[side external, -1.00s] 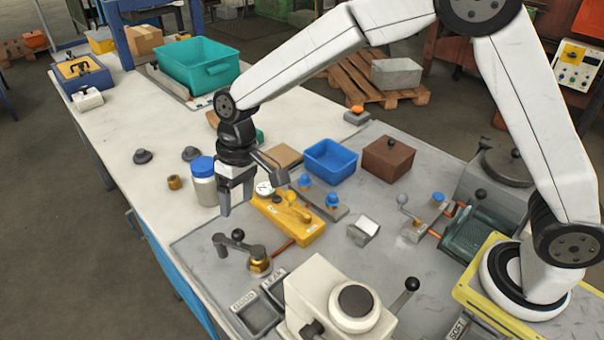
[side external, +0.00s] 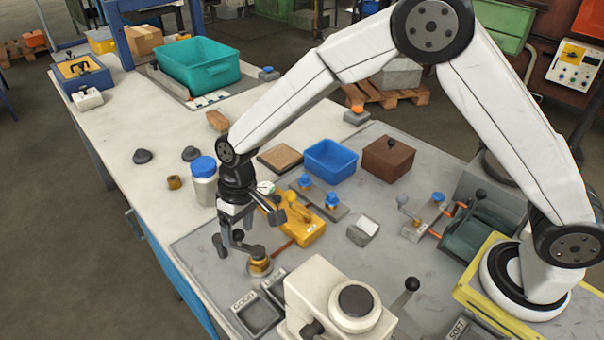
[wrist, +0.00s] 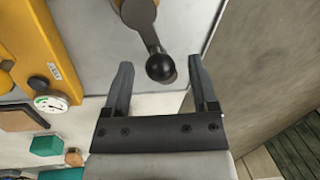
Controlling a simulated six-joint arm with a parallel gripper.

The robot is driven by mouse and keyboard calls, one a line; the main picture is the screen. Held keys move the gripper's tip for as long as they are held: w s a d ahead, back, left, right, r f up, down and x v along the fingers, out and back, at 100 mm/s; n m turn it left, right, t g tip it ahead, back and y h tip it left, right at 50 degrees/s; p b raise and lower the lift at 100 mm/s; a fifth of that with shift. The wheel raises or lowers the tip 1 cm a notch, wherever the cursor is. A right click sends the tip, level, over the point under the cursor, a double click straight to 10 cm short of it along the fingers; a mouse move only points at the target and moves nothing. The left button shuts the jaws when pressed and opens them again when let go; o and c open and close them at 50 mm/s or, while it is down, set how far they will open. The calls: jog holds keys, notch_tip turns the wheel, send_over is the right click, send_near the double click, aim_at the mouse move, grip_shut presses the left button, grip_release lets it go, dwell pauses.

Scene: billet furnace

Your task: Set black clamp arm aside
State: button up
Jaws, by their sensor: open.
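The black clamp arm (side external: 256,251) sits over a brass fitting (side external: 260,267) on the grey plate, at the end of a copper rod. In the wrist view the arm (wrist: 147,36) reaches down to a round black knob (wrist: 160,67). My gripper (side external: 231,240) is open and low over the knob end of the arm. In the wrist view the knob appears between the two fingertips of my gripper (wrist: 160,70), with a gap on each side. I cannot tell the height between fingers and knob. In the side view the fingers partly hide the knob end.
A yellow fixture block (side external: 305,230) with a dial gauge stands just behind. A white jar with a blue lid (side external: 203,182) is close to my wrist. Marked trays (side external: 258,315) and a cream machine (side external: 335,295) are in front.

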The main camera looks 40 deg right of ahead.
jog(key=shift+f, duration=0.1)
grip_shut()
dwell(1.4)
